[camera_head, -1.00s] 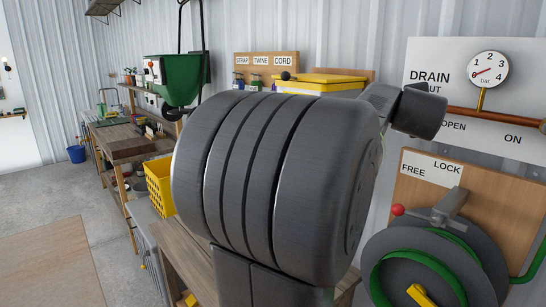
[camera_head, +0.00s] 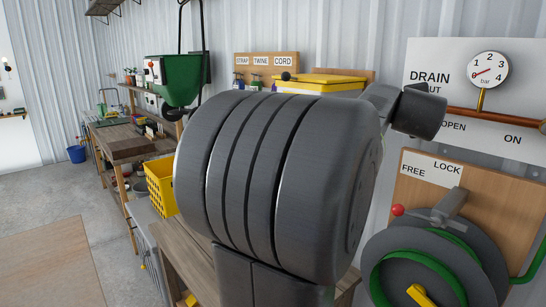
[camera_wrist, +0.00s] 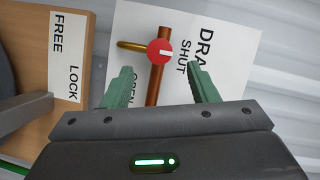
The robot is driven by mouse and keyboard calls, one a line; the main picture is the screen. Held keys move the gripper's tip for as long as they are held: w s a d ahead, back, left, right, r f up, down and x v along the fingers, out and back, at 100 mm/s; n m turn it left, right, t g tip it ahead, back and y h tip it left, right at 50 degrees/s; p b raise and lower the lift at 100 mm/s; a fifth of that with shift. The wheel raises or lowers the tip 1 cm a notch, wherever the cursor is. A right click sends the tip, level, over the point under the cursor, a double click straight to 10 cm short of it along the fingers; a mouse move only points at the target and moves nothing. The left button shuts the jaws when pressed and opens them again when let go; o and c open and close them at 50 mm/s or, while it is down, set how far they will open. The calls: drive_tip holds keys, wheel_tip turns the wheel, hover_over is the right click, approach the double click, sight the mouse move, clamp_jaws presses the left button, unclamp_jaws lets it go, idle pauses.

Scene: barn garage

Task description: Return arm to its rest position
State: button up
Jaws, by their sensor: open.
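My gripper (camera_wrist: 160,88) shows in the wrist view with its two green fingers spread apart and nothing between them. Beyond the fingers is a white panel (camera_wrist: 225,45) with the words DRAIN, SHUT and OPEN. A copper pipe (camera_wrist: 155,85) with a round red knob (camera_wrist: 160,52) shows in the gap between the fingers, apart from them as far as I can tell. In the head view my dark arm (camera_head: 275,185) fills the middle and hides what lies behind it. My gripper's fingers do not show there.
A pressure gauge (camera_head: 488,69) is above the pipe. A yellow crate (camera_head: 160,187) and a workbench (camera_head: 130,147) stand at the left. Open floor (camera_head: 45,215) lies further left.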

drive_tip(key=w+d+f+m+t+h+b, duration=0.1)
drive_tip(key=w+m+h, duration=0.4)
drive_tip(key=m, duration=1.2)
drive_tip(key=shift+w+d+f+m+t+h+b, duration=0.15)
drive_tip(key=shift+d+f+m+t+h+b, duration=0.4)
drive_tip(key=shift+b, duration=0.7)
drive_tip(key=shift+r, duration=0.15)
